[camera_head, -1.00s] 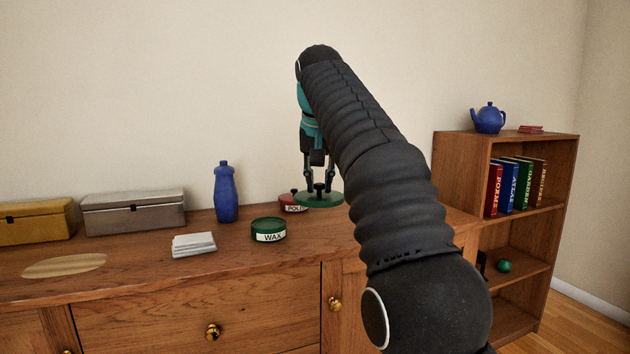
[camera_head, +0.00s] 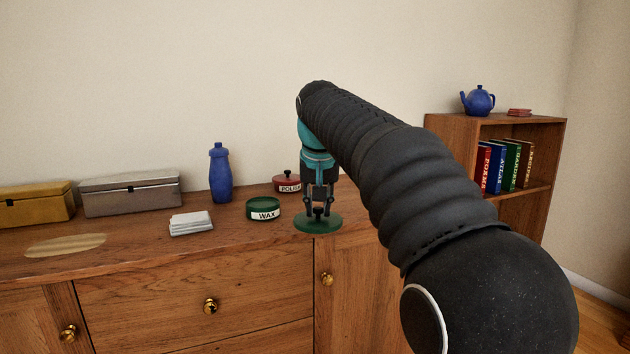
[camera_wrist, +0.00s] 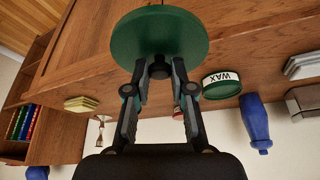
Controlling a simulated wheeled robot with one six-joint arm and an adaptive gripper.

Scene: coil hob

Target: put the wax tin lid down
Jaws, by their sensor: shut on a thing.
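The wax tin lid (camera_head: 305,226) is a round green disc with a dark knob. My gripper (camera_head: 318,207) is shut on its knob, and the lid hangs level beneath the fingers. In the head view the lid appears at the sideboard's front edge, right of the tin; I cannot tell whether it touches the top. The wrist view shows the lid (camera_wrist: 160,35) large beyond the fingertips (camera_wrist: 159,70). The open green wax tin (camera_head: 263,210), labelled WAX, stands left of the lid, apart from it. It also shows in the wrist view (camera_wrist: 221,88).
A red polish tin (camera_head: 286,184) with its lid on stands behind. A blue bottle (camera_head: 220,174), white stack (camera_head: 191,223), grey box (camera_head: 130,194) and yellow box (camera_head: 36,205) stand further left on the sideboard (camera_head: 130,250). A bookshelf (camera_head: 440,135) is at right.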

